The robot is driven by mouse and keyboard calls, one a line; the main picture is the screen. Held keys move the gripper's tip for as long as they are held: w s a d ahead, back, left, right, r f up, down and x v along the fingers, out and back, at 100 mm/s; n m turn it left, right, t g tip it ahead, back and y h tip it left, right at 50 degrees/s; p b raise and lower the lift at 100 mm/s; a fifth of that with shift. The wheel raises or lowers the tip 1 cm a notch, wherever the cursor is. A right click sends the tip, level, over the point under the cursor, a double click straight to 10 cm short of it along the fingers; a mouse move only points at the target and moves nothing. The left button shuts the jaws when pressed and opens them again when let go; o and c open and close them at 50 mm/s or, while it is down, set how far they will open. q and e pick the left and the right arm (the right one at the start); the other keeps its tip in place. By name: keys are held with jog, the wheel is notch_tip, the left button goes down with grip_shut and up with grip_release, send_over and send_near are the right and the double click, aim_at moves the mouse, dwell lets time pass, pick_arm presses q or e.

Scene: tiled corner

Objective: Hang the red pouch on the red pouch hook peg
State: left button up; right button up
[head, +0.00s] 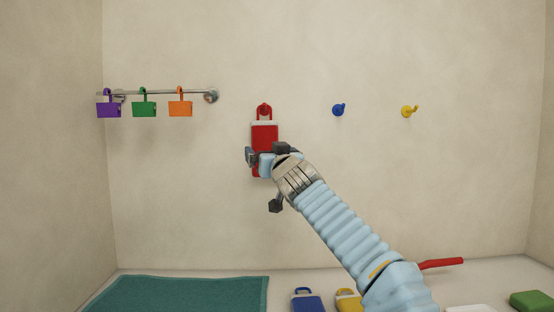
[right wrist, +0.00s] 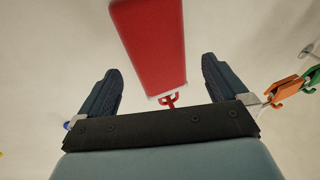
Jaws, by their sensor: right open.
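The red pouch (head: 264,133) is upright against the back wall, its loop at the red hook peg (head: 265,108). The loop appears to be around the peg. My right gripper (head: 265,154) is in front of the pouch's lower part and hides some of it. In the right wrist view its two fingers (right wrist: 162,75) are apart, with the pouch (right wrist: 150,45) showing between and beyond them, clear of both. The red loop and peg also show there, just above the gripper's dark bar. My left gripper is not in view.
A rail (head: 160,92) at left holds purple, green and orange padlocks. A blue peg (head: 338,110) and a yellow peg (head: 409,111) are bare. Below lie a teal mat (head: 180,293), a blue pouch (head: 307,302), a yellow pouch (head: 348,302) and a green item (head: 532,300).

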pick_arm(q)
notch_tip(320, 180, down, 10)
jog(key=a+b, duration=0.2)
jog(key=b, duration=0.7)
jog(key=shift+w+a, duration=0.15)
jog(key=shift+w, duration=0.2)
pick_arm(e)
jog(key=v, duration=1.3)
